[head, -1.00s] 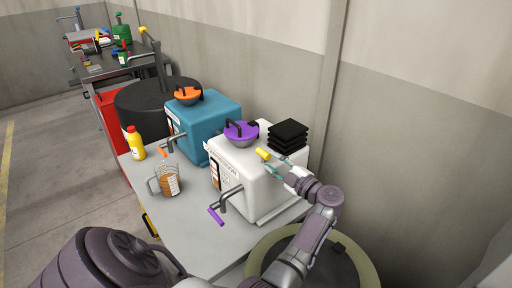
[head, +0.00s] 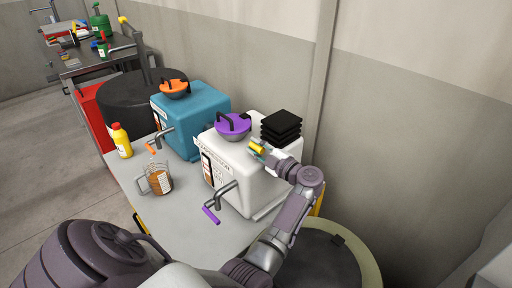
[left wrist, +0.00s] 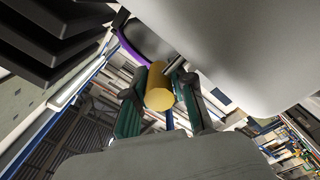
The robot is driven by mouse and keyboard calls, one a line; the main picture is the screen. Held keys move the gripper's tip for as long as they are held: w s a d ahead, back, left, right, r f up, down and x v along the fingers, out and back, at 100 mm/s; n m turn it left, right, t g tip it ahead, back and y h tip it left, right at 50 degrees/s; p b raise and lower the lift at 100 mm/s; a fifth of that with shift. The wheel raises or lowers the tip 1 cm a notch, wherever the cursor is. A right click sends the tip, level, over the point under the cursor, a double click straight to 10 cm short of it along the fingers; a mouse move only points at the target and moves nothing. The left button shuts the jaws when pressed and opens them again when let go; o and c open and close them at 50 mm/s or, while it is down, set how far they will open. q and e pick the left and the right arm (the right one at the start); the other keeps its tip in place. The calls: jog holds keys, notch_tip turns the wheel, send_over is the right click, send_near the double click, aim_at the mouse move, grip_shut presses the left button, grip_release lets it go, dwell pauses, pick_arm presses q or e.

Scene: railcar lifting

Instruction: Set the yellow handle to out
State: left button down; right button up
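The yellow handle (head: 257,149) is a short cylinder that shows over the top of the white box (head: 258,186), beside its purple lid. In the left wrist view the yellow handle (left wrist: 159,88) points its round end at the camera. My left gripper (head: 259,150) is at the handle, with one green finger on each side of it. In the left wrist view the left gripper (left wrist: 162,98) looks open around it, with a small gap on the right; contact on the left is unclear. The handle's mount is mostly hidden. My right gripper is not in view.
Black stacked trays (head: 281,127) and a purple lid (head: 233,125) sit on the white box close to my gripper. A purple-handled tap (head: 213,214) sticks out in front. A teal box (head: 190,122), glass jug (head: 157,181) and yellow bottle (head: 121,141) stand farther left.

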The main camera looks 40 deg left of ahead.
pick_arm(q)
notch_tip(320, 180, up, 10)
jog(key=p, duration=0.7)
jog(key=shift+f+p, duration=0.2)
jog(key=shift+p, duration=0.15)
jog(key=shift+r, duration=0.1)
jog(key=c, duration=1.2)
grip_release()
jog(key=shift+c, duration=0.2)
